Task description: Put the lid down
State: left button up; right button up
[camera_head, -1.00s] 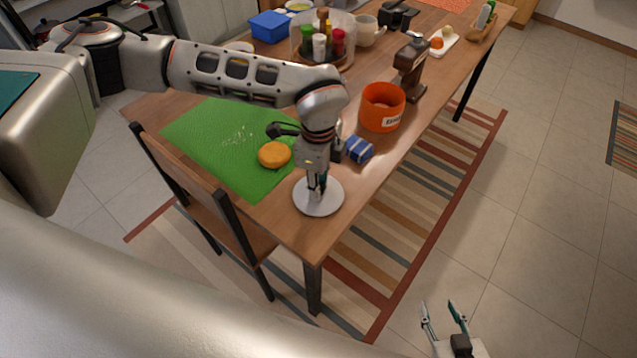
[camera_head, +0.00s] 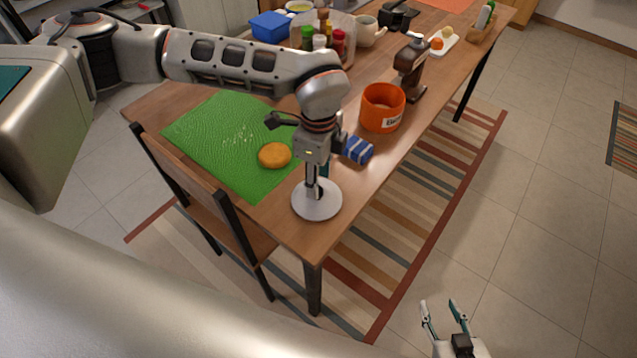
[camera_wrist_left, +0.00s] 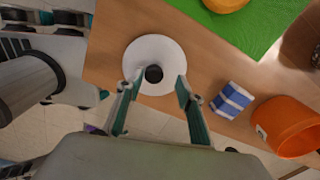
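The pale round lid (camera_head: 327,206) lies flat on the wooden table near its front corner. In the left wrist view the lid (camera_wrist_left: 147,50) shows its dark knob (camera_wrist_left: 153,73) facing up, between and beyond the fingertips. My left gripper (camera_head: 317,189) is just above the lid. In the left wrist view my left gripper (camera_wrist_left: 157,88) has its two fingers spread on either side of the knob, with gaps, holding nothing. My right gripper (camera_head: 441,306) is open and empty over the floor, well away from the table.
An orange canister (camera_head: 383,108) and a blue-and-white striped item (camera_head: 357,150) stand behind the lid. A yellow-orange round item (camera_head: 274,155) rests on a green mat (camera_head: 215,135). A chair (camera_head: 210,200) is at the table's left side. A brown grinder-like dispenser (camera_head: 410,65) stands farther back.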

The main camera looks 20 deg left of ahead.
pick_arm(q)
notch_tip(320, 180, up, 10)
jog(key=shift+f, duration=0.2)
dwell(0.3)
jog(key=shift+s+f, duration=0.1)
